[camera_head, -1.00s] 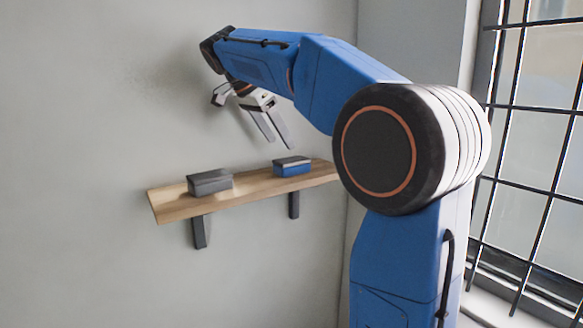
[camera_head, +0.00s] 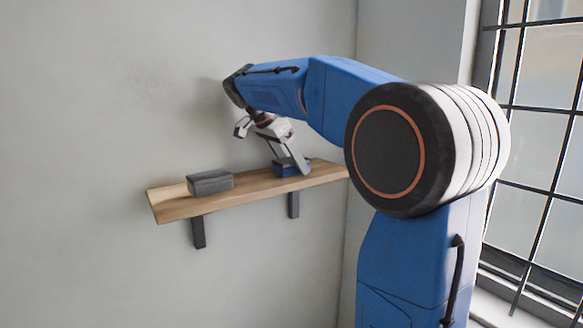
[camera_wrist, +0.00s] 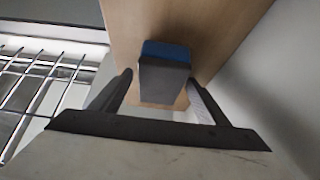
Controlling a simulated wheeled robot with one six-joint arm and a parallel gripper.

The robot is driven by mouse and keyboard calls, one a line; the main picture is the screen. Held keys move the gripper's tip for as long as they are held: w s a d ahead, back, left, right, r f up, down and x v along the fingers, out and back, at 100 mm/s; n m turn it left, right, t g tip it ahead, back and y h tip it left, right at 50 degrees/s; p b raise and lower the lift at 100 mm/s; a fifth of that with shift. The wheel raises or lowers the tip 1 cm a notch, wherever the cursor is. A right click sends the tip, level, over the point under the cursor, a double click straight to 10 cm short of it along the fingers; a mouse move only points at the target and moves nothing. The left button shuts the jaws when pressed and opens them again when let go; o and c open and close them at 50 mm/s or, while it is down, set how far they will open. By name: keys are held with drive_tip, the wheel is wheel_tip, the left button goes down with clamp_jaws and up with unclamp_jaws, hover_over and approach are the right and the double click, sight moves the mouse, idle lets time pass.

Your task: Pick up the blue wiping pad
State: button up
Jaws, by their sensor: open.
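The blue wiping pad (camera_head: 285,170) rests on the right part of the wooden shelf (camera_head: 235,195). It has a blue lower part and a dark grey top. My gripper (camera_head: 291,166) is lowered over it and partly hides it in the head view. In the wrist view the pad (camera_wrist: 165,68) shows its grey top and blue far side. The two fingers of my gripper (camera_wrist: 160,90) are open, one on each side of the pad's near end. I see a gap at each side, and the pad is not gripped.
A dark grey block (camera_head: 210,182) lies on the shelf to the left of the pad. The wall (camera_head: 90,120) stands close behind the shelf. A barred window (camera_head: 540,150) is at the right. The shelf between the two blocks is clear.

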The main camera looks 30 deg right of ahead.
drive_tip(key=c, duration=1.2)
